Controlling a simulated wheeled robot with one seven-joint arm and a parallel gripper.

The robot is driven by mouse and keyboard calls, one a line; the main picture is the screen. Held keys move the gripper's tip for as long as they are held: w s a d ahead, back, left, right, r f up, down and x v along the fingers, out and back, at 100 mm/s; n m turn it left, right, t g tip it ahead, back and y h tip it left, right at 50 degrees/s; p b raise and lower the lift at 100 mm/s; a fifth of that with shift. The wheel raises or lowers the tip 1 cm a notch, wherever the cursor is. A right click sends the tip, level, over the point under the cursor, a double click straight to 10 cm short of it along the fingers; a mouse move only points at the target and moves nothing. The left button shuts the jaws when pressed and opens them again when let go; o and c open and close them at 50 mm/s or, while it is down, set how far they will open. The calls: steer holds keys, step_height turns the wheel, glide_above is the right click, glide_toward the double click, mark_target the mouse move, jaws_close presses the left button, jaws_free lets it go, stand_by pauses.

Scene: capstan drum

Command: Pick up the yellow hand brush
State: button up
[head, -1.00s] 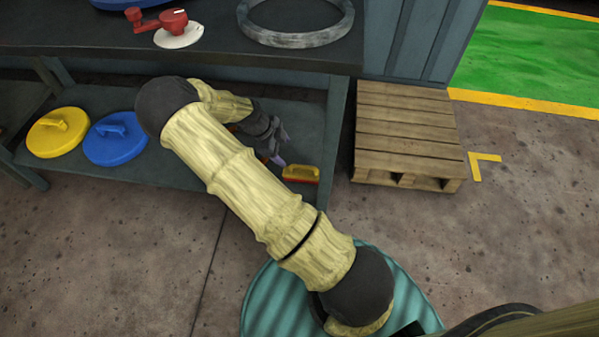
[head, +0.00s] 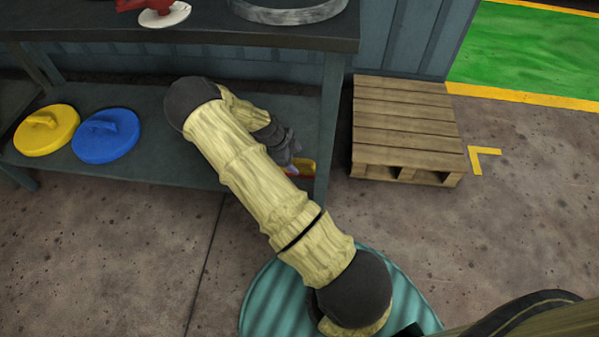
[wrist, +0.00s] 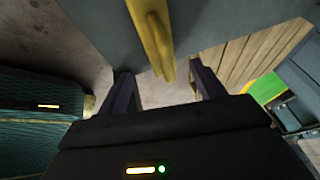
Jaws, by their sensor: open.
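The yellow hand brush (head: 306,166) lies on the lower shelf of the bench, near its right front leg. It has a yellow top and a red lower edge, and my gripper (head: 291,164) hides most of it in the head view. In the wrist view a yellow bar (wrist: 154,38), which looks like the brush's handle, shows large at the top centre. My gripper's two dark fingers (wrist: 160,72) stand apart, one toward each side of the bar. The gripper is open, and I see no contact with the brush.
The bench's lower shelf (head: 190,160) also holds a yellow lid (head: 60,141) and a blue lid (head: 106,150) at left. A wooden pallet (head: 405,120) stands right of the bench leg. The floor in front is clear.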

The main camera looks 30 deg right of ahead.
mark_target(305, 167)
steer(key=shift+d+f, duration=0.3)
steer(key=shift+f, duration=0.2)
steer(key=b+x, duration=0.3)
steer(key=x, duration=0.2)
steer(key=shift+d+f+b, duration=0.1)
steer(key=shift+d+b, duration=0.1)
steer(key=shift+b, duration=0.15)
steer(key=shift+a, duration=0.1)
steer(key=shift+a, duration=0.1)
steer(key=shift+c, duration=0.5)
steer(key=c, duration=1.1)
